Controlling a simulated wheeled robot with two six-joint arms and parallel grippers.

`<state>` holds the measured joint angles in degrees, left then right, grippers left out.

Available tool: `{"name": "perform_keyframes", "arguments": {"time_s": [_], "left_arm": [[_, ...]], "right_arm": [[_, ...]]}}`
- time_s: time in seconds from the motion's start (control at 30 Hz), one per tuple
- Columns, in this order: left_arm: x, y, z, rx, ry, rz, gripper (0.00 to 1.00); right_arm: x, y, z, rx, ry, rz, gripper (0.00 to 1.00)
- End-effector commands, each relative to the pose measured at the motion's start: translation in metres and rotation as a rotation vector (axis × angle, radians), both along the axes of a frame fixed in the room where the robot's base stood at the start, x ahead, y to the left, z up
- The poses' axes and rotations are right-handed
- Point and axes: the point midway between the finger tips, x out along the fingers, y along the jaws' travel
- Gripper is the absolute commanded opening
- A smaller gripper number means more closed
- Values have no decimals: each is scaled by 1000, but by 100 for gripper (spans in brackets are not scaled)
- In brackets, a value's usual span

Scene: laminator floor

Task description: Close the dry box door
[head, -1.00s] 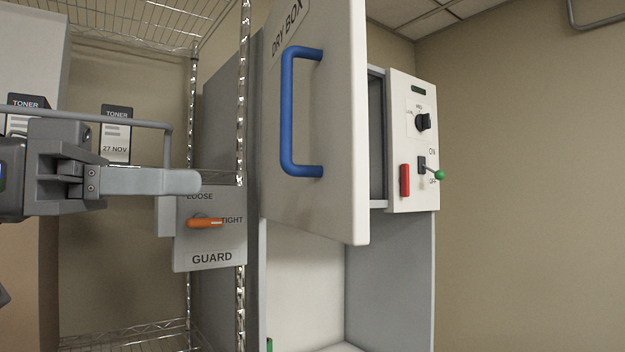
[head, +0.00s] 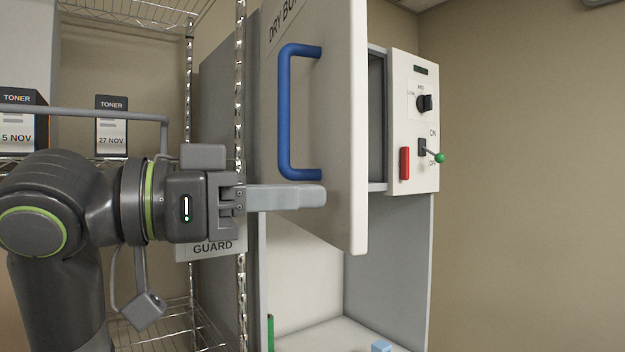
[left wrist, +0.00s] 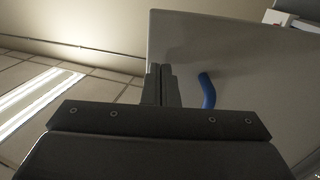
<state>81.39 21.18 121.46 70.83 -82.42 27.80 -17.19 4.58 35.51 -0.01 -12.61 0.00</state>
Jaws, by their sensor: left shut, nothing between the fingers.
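The dry box door (head: 338,120) is a pale panel standing partly open, with a dark gap between it and the box. Its blue handle (head: 286,112) is a vertical bar on the outer face. My left gripper (head: 318,195) is shut and empty, with its fingers pointing right across the lower part of the door, just below the handle. I cannot tell whether they touch the door. In the left wrist view the shut fingers (left wrist: 160,85) are in front of the door (left wrist: 225,50), and the blue handle (left wrist: 207,90) is right of them. My right gripper is not in view.
The control panel (head: 414,120) right of the door has a black knob, a red switch and a green-tipped lever (head: 439,157). A wire rack with toner boxes (head: 111,126) is at left. The GUARD plate (head: 213,249) is partly hidden behind my arm.

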Motion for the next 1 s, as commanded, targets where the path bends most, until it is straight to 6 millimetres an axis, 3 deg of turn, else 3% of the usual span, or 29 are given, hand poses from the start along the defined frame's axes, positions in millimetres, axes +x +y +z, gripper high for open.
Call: {"name": "perform_keyframes", "arguments": {"time_s": [0.2,0.77,1.0], "left_arm": [[6,-15,1,-1,2,-2,0],[8,-19,0,1,0,2,0],[17,-32,-1,-1,2,25,0]], "right_arm": [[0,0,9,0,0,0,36],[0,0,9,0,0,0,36],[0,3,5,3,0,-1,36]]}}
